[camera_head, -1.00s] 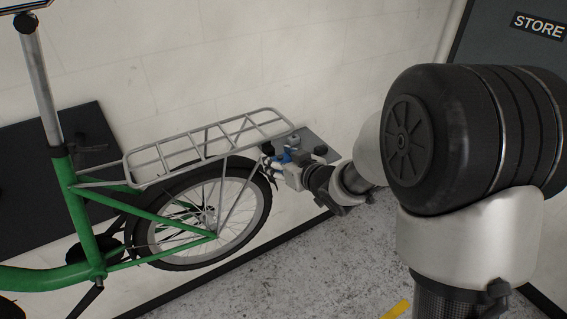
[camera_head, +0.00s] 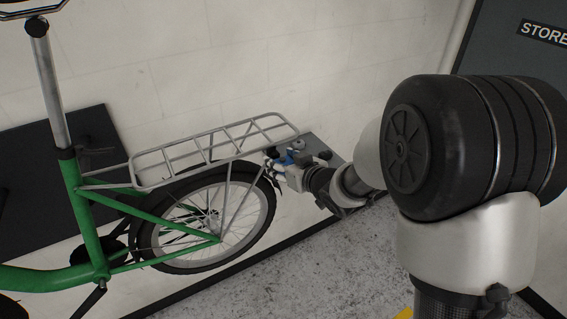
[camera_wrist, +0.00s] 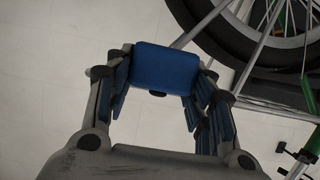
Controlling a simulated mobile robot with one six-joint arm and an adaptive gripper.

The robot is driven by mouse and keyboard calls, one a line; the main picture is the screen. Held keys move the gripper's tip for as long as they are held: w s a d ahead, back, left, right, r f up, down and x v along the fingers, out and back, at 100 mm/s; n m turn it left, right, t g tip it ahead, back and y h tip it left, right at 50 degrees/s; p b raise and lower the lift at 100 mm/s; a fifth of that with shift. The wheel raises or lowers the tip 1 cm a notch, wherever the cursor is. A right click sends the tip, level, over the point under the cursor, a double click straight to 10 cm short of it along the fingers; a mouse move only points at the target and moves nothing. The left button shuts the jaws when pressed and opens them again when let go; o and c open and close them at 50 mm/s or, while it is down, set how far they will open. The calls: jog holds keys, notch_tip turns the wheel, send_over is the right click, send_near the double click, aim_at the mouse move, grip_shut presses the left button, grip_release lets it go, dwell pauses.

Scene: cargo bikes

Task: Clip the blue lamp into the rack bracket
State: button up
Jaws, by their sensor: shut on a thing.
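My gripper (camera_head: 278,170) is at the rear end of the green bike's rack, its fingers pointing toward the bike. In the wrist view my gripper (camera_wrist: 158,90) is shut on the blue lamp (camera_wrist: 165,68), which sits between the blue-padded fingers. In the head view the blue lamp (camera_head: 287,158) is small and partly covered by my gripper. The grey wire rack (camera_head: 215,147) lies over the rear wheel. The rack bracket cannot be made out clearly; it may be hidden near the rack's rear end. I cannot tell whether the lamp touches the rack.
The rear wheel (camera_head: 207,222) and its spokes are close to my gripper; the tyre (camera_wrist: 225,40) also shows in the wrist view. A grey plate (camera_head: 328,148) is behind my gripper by the pale wall. The floor (camera_head: 330,255) below is clear.

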jog(key=shift+w+a, duration=0.4)
jog(key=shift+w, duration=0.2)
dwell(0.3)
jog(key=o, duration=1.2)
jog(key=v, duration=1.2)
jog(key=s+d+f+m+g+h+b, duration=0.1)
jog(key=s+d+f+m+h+b, duration=0.25)
jog(key=s+d+f+b, duration=0.3)
jog(key=s+d+f+m+h+b, duration=0.25)
jog(key=d+f+h+b, duration=0.25)
jog(key=d+b, duration=0.35)
jog(key=s+f+g+b, duration=0.2)
jog(key=s+f+b, duration=0.1)
jog(key=s, duration=0.3)
jog(key=s+a+f+g+b, duration=0.1)
jog(key=s+f+b, duration=0.3)
jog(key=s, duration=0.3)
jog(key=s+a+f+g+y+b, duration=0.1)
jog(key=s+f+g+b, duration=0.1)
jog(key=s+f+b, duration=0.2)
jog(key=shift+s+f+m+g, duration=0.15)
jog(key=shift+s+f+m, duration=0.05)
jog(key=shift+s, duration=0.4)
jog(key=shift+s+f+m+g, duration=0.15)
jog(key=shift+s+f+m, duration=0.1)
jog(key=shift+s, duration=0.4)
